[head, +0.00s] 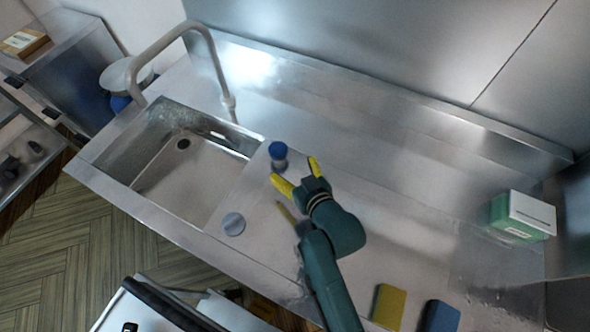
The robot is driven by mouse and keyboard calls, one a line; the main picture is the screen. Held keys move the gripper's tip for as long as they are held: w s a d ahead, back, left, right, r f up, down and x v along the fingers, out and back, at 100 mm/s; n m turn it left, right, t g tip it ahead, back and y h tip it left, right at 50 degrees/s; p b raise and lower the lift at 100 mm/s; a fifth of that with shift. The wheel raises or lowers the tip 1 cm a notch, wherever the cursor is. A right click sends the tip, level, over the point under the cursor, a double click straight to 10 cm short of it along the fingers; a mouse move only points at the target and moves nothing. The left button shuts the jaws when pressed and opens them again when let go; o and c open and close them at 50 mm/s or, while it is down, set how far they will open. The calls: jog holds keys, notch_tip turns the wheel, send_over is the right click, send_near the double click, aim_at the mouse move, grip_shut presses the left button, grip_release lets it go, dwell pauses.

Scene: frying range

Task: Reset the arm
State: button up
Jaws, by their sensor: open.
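My gripper (294,172) has two yellow fingers spread apart and a dark green arm behind it. It is empty above the steel counter, to the right of the sink. A small container with a blue top (278,150) stands just beyond the fingers, close to them in the picture. I cannot tell whether they touch it. A thin yellowish item (286,213) lies on the counter below the gripper, partly hidden by the arm.
A sink (185,170) with a tall curved faucet (185,30) is at left. A round grey disc (233,224) lies beside it. A yellow sponge (388,306), a blue sponge (440,317) and a green-white box (522,216) are at right. The counter's back strip is clear.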

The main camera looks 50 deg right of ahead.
jog(key=shift+s+a+r, duration=0.15)
jog(key=shift+s+r, duration=0.1)
jog(key=shift+s, duration=0.15)
